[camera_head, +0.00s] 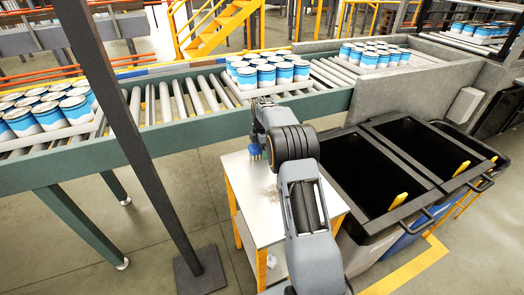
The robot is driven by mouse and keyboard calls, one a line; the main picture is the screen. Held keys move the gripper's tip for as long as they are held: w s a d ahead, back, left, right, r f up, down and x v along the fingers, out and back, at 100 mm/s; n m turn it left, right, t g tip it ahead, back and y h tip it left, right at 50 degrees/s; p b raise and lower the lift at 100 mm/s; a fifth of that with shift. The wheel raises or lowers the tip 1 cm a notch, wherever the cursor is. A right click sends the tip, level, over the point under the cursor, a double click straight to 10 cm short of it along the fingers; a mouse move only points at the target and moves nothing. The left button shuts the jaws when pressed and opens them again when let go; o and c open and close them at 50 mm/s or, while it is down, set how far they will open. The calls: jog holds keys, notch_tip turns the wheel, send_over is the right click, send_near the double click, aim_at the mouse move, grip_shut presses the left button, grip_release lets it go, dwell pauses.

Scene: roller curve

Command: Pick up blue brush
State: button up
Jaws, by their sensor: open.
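A small blue thing, which looks like the blue brush (254,151), shows over the back left part of a small white-topped table (285,215). My gripper (257,138) is at the end of my arm, just above the brush, and open. My wrist and arm hide part of the view, and the fingertips are too small to make out. I cannot tell whether the jaws are around the brush or only above it, or whether they touch it. A greyish speckled patch (269,191) lies on the tabletop.
A green-framed roller conveyor (190,132) runs behind the table, with trays of blue and white cans (268,72). Dark open bins (375,165) with yellow handles stand close on the right. A dark post (135,140) stands at the left.

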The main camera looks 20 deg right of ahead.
jog(key=shift+f, duration=0.2)
jog(key=shift+c, duration=0.5)
jog(key=c, duration=1)
jog(key=shift+o, duration=0.2)
jog(key=shift+r, duration=0.15)
jog(key=shift+r, duration=0.65)
jog(key=s+r+b, duration=0.1)
jog(key=s+r, duration=1)
jog(key=s, duration=0.3)
jog(key=shift+a+r, duration=0.25)
jog(key=shift+a, duration=0.1)
